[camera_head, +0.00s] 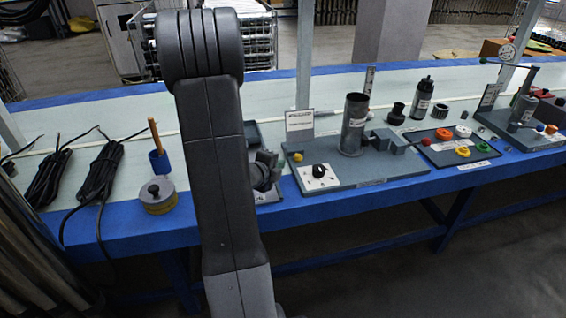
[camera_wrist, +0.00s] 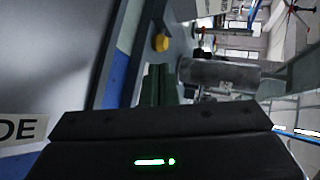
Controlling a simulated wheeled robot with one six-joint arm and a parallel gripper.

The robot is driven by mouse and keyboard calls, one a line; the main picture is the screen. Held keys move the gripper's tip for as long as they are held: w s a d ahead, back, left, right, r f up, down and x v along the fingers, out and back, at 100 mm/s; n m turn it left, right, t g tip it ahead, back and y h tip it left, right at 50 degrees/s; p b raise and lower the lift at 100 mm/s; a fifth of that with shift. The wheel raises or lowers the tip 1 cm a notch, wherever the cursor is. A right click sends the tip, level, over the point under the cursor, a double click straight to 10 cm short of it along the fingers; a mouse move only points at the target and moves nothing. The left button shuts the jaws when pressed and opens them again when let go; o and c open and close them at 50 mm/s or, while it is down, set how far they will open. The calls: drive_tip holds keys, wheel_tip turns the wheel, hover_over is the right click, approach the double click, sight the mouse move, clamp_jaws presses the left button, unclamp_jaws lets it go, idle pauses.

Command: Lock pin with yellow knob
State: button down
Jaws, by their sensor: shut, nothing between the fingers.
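The small yellow knob (camera_head: 298,157) is at the left end of the grey base board (camera_head: 385,184), near a white plate with a black knob (camera_head: 320,171). In the wrist view, which is turned sideways, the yellow knob (camera_wrist: 160,43) shows beyond my fingers, apart from them. The pin itself cannot be made out. My gripper (camera_wrist: 158,72) is shut and empty, its dark fingers side by side at the picture's middle. In the head view my arm hides most of the gripper, left of the board.
A grey upright tube (camera_head: 354,124) stands on the board and also shows in the wrist view (camera_wrist: 218,75). A white sign (camera_head: 299,121) stands behind the knob. A tray of coloured parts (camera_head: 458,148) is right.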

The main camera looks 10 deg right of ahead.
drive_tip(key=v, duration=0.5)
drive_tip(key=shift+s+a+r+p, duration=0.1)
drive_tip(key=shift+s+a+p, duration=0.1)
drive_tip(key=shift+p, duration=0.1)
drive_tip(key=shift+w+d, duration=0.1)
drive_tip(key=shift+w, duration=0.05)
